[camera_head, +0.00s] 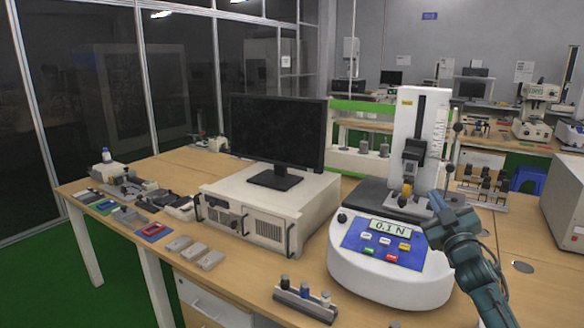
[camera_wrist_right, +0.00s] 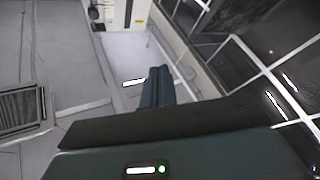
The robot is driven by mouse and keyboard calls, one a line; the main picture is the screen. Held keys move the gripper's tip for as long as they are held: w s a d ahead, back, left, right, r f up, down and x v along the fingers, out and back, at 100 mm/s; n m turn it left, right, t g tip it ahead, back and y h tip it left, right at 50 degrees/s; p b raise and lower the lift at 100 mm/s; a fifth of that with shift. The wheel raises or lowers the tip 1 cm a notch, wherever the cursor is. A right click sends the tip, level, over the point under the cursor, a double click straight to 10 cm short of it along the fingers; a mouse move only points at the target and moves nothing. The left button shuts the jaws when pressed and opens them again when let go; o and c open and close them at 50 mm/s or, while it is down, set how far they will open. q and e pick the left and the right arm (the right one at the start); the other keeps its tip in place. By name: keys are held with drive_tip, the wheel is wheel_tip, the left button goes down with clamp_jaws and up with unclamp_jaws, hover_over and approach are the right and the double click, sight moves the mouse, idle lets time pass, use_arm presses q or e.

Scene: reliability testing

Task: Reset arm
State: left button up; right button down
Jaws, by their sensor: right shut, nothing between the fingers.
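My right gripper (camera_head: 434,204) is dark teal and comes in from the lower right in the head view. It is shut and empty, close to the right side of the white force tester (camera_head: 405,283). I cannot tell whether it touches the tester. In the right wrist view its closed fingers (camera_wrist_right: 159,86) point away from the camera with nothing between them. The tester has a blue panel, coloured buttons and a display (camera_head: 391,228) reading "0.1 N". Its upright column (camera_head: 407,130) stands behind the panel. My left gripper is not in view.
A black monitor (camera_head: 277,135) stands on a beige computer case (camera_head: 262,206) left of the tester. A small rack (camera_head: 305,301) with several bottles sits at the table's front edge. Several small parts lie at the left. A rack of dark pieces (camera_head: 484,185) stands right of the column.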

wheel_tip(320, 180, down, 7)
drive_tip(key=w+d+m+g+h, duration=0.1)
drive_tip(key=d+m+g+h, duration=0.2)
drive_tip(key=m+g, duration=0.1)
drive_tip(key=s+a+f+g+y, duration=0.1)
drive_tip(key=s+a+f+g, duration=0.1)
drive_tip(key=s+a+f, duration=0.45)
drive_tip(key=s+a+f+g+y, duration=0.15)
drive_tip(key=s+f, duration=0.25)
drive_tip(key=f, duration=0.5)
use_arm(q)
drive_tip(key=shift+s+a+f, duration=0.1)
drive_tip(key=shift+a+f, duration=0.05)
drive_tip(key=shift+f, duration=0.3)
use_arm(e)
drive_tip(key=s+a+f+g+y, duration=0.1)
drive_tip(key=s+a+f, duration=0.2)
drive_tip(key=s, duration=0.6)
drive_tip(key=s+a+f+g+y, duration=0.1)
drive_tip(key=s+a+f, duration=0.3)
drive_tip(key=s, duration=0.6)
drive_tip(key=s+a+f+g+y, duration=0.1)
drive_tip(key=s+a+f, duration=0.3)
drive_tip(key=s, duration=0.6)
drive_tip(key=shift+a+g, duration=0.35)
drive_tip(key=shift+a, duration=0.9)
drive_tip(key=shift+s+f, duration=0.1)
drive_tip(key=shift+f, duration=0.05)
